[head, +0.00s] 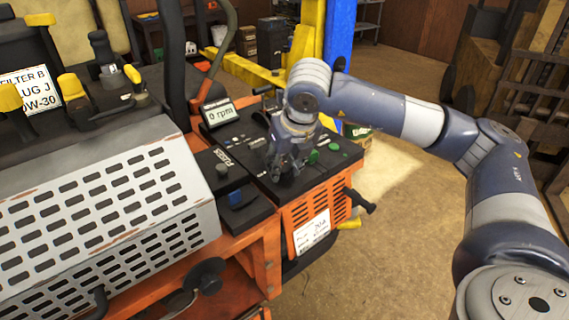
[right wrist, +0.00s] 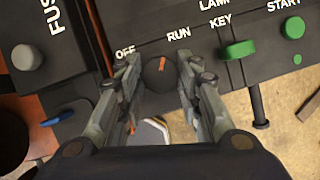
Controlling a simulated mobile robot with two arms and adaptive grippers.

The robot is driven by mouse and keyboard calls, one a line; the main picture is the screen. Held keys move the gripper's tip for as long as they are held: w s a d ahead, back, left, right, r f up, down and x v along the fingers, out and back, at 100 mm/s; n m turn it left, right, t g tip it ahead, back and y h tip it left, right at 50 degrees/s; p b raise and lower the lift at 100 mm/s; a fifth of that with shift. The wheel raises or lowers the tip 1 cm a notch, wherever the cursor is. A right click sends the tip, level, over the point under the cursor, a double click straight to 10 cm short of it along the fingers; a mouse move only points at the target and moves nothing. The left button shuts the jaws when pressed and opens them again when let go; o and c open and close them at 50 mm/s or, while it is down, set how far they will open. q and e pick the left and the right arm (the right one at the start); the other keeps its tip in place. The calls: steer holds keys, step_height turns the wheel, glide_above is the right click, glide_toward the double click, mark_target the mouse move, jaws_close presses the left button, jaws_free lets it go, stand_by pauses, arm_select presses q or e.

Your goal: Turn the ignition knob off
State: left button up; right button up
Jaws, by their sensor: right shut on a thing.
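The ignition knob (right wrist: 159,72) is a black round knob with a short orange mark, in the right wrist view below the OFF and RUN labels. The mark points up the picture, between the two words. My right gripper (right wrist: 160,82) is shut on the knob, one finger on each side. In the head view my right gripper (head: 284,167) reaches down onto the black control panel (head: 335,165) of the orange mower and hides the knob. My left gripper is not in view.
A green key switch (right wrist: 238,50) and a green START button (right wrist: 292,27) lie right of the knob. A grey FUSE knob (right wrist: 27,57) is at left. The small display (head: 219,113) reads 0 rpm. A black handle (head: 359,200) sticks out at the panel's front right.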

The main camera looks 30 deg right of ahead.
steer(key=shift+d+f+n+y+b, duration=0.1)
steer(key=shift+n+y+b, duration=0.15)
steer(key=shift+n+b, duration=0.45)
steer(key=shift+d+f+n+y+b, duration=0.1)
steer(key=shift+n+y+b, duration=0.15)
steer(key=shift+n+b, duration=0.45)
steer(key=shift+n+y+b, duration=0.6)
steer(key=shift+n+b, duration=0.2)
steer(key=shift+n, duration=0.4)
steer(key=n, duration=0.2)
steer(key=shift+d+r+n+y, duration=0.2)
steer(key=shift+n+y, duration=0.1)
steer(key=shift+y, duration=0.1)
steer(key=shift+w+r+n+g+y, duration=0.1)
steer(key=shift+n+g+y, duration=0.25)
steer(key=shift+n, duration=0.65)
steer(key=shift+w+n+g+y, duration=0.1)
steer(key=shift+n+g+y, duration=0.2)
steer(key=shift+n, duration=0.7)
steer(key=o, duration=1)
steer(key=v, duration=1.2)
